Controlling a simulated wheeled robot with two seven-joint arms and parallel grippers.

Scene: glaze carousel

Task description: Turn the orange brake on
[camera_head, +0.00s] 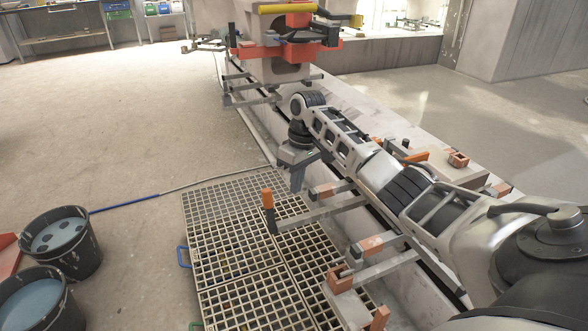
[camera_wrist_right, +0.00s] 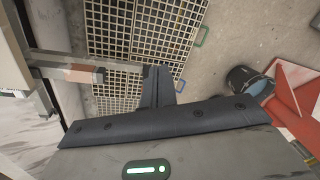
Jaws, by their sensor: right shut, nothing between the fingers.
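An upright orange handle (camera_head: 267,198) with a dark lower part stands at the end of a grey bar (camera_head: 315,213) over the grating; it looks like the orange brake. My right gripper (camera_head: 297,184) points down, just right of and behind this handle in the head view, apart from it. Its fingers (camera_wrist_right: 158,84) are shut and empty in the wrist view. A bar with an orange-brown block (camera_wrist_right: 83,75) shows left of the fingers there. I cannot make out the orange handle in the wrist view. My left gripper is not in view.
Several bars with orange-brown blocks (camera_head: 370,244) stick out from the pale carousel base near my right arm. Floor gratings (camera_head: 222,221) lie below. Dark buckets (camera_head: 66,243) stand at the left. A red-orange machine (camera_head: 268,51) stands at the back.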

